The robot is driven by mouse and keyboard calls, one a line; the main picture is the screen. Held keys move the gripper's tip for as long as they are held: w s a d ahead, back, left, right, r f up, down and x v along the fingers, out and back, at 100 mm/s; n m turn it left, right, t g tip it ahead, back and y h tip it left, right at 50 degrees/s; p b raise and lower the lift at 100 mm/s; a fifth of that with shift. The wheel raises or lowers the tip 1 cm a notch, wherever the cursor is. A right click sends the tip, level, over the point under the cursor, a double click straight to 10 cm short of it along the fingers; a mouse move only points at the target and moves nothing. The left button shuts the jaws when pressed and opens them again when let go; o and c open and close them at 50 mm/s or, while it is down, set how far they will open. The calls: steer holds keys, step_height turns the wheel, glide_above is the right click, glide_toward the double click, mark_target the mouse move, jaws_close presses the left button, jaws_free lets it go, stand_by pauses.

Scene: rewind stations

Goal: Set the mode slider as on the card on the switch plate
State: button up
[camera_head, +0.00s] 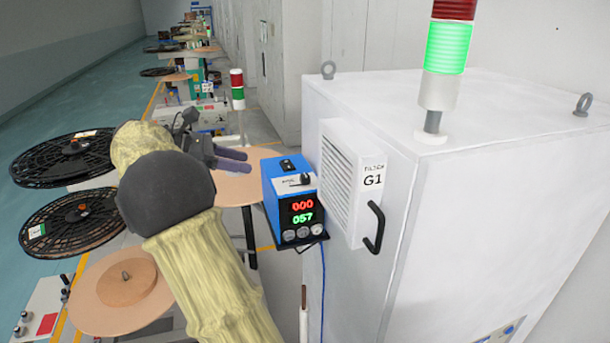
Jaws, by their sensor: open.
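A blue control box (284,208) sits on a small shelf at the side of the white cabinet. Its front shows a red "000", a green "057" and several round knobs. A black switch (288,166) is on its top, with a pale plate (295,182) carrying a small dark part in front of it. I cannot tell whether this is the mode slider, nor read any card. My gripper (243,161) is open and empty, just left of the box and apart from it, its two fingers pointing right towards the box top.
The white cabinet (450,200) marked G1 fills the right, with a black handle (376,228) and a lit green signal lamp (446,46). Black reels (65,158) and copper-coloured discs (120,285) stand left. A blue cable hangs below the box.

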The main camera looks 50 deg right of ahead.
mark_target(304, 175)
steer(key=p+x, duration=0.4)
steer(key=x, duration=1.2)
steer(key=shift+d, duration=0.1)
steer(key=shift+s+d+f, duration=0.15)
steer(key=shift+d+f, duration=0.05)
steer(key=shift+d, duration=0.1)
jaws_close()
